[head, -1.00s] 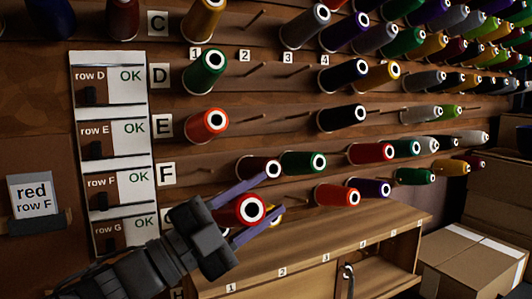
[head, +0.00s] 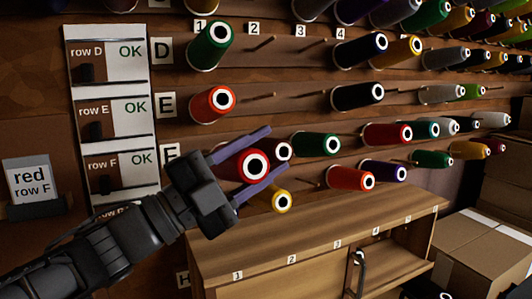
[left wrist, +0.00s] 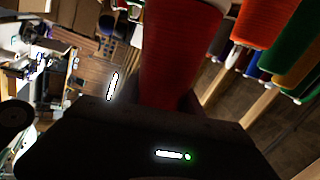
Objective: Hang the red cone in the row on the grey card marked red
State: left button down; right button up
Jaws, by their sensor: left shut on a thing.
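The grey card (head: 30,183) at the left reads "red row F". My left gripper (head: 240,165) is shut on a red cone (head: 232,163), whose white-rimmed end faces the camera. The held cone is level with row F, right of the partly hidden F label (head: 170,154), and overlaps a dark maroon cone (head: 277,150) in the picture. I cannot tell whether it touches a peg. In the left wrist view the held red cone (left wrist: 178,50) rises from the jaws. A green cone (head: 312,144) hangs further right in row F. My right gripper is not in view.
An orange-red cone (head: 208,105) hangs above in row E. A yellow cone (head: 276,201) sits just below my gripper. A wooden cabinet (head: 310,245) juts out below. Cardboard boxes (head: 480,250) stand at the lower right. A white row panel (head: 112,120) is at the left.

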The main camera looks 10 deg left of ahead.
pick_arm(q)
jog(key=w+a, duration=0.1)
jog(key=w, duration=0.1)
jog(key=w+a+f+p, duration=0.1)
jog(key=w+a, duration=0.1)
jog(key=w, duration=0.1)
jog(key=w+a+f+p, duration=0.1)
jog(key=w, duration=0.1)
jog(key=shift+w+a, duration=0.3)
jog(key=shift+a, duration=0.1)
jog(key=shift+w+a+f, duration=0.15)
jog(key=shift+w+a, duration=0.25)
jog(key=shift+w, duration=0.2)
jog(key=shift+w+a+f, duration=0.1)
jog(key=shift+w+a, duration=0.25)
jog(key=shift+w, duration=0.25)
jog(key=shift+f, duration=0.1)
jog(key=shift+f+b, duration=0.15)
jog(key=shift+b, duration=0.3)
jog(key=c, duration=0.7)
grip_release()
